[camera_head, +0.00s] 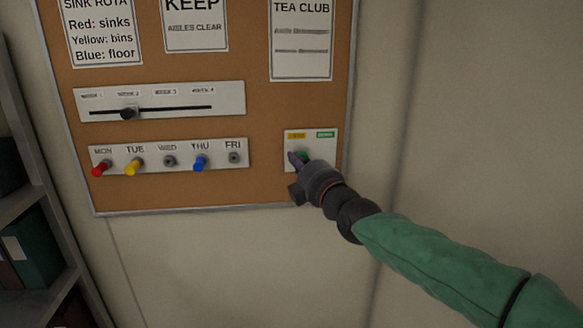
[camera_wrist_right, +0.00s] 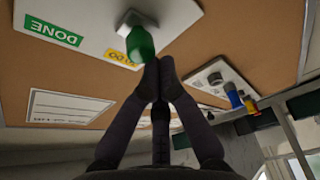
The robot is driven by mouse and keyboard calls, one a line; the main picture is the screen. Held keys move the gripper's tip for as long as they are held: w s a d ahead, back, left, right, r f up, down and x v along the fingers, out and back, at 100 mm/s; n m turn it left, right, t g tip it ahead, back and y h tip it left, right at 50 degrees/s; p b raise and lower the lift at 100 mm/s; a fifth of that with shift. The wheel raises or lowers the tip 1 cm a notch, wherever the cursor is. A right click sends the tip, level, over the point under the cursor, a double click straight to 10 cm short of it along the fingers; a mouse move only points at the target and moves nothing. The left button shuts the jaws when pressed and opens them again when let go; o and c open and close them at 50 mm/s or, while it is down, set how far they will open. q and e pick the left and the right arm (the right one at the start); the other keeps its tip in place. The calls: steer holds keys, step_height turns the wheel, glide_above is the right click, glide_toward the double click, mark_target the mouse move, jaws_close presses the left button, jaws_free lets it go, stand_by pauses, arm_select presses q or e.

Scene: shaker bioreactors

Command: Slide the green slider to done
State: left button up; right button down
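The green slider (camera_head: 303,155) is on a small white panel (camera_head: 325,148) at the lower right of the corkboard. The panel has a yellow label (camera_head: 296,135) at left and a green DONE label (camera_head: 326,134) at right. The slider is below the yellow label's end, partly hidden by my right gripper (camera_head: 292,157). My left gripper is not in view.
Left of the panel are a weekday peg strip (camera_head: 168,158) with coloured pegs and a week slider strip (camera_head: 160,98) with a black knob. Paper notices hang above. A shelf (camera_head: 30,200) stands at far left. The wall right of the board is bare.

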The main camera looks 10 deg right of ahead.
steer(key=d+p, duration=0.1)
steer(key=d, duration=0.4)
steer(key=shift+s+r+p, duration=0.1)
steer(key=shift+p, duration=0.75)
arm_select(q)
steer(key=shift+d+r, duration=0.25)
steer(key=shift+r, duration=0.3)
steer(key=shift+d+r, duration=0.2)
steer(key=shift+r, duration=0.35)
arm_select(e)
steer(key=shift+s+d, duration=0.15)
steer(key=shift+d, duration=0.25)
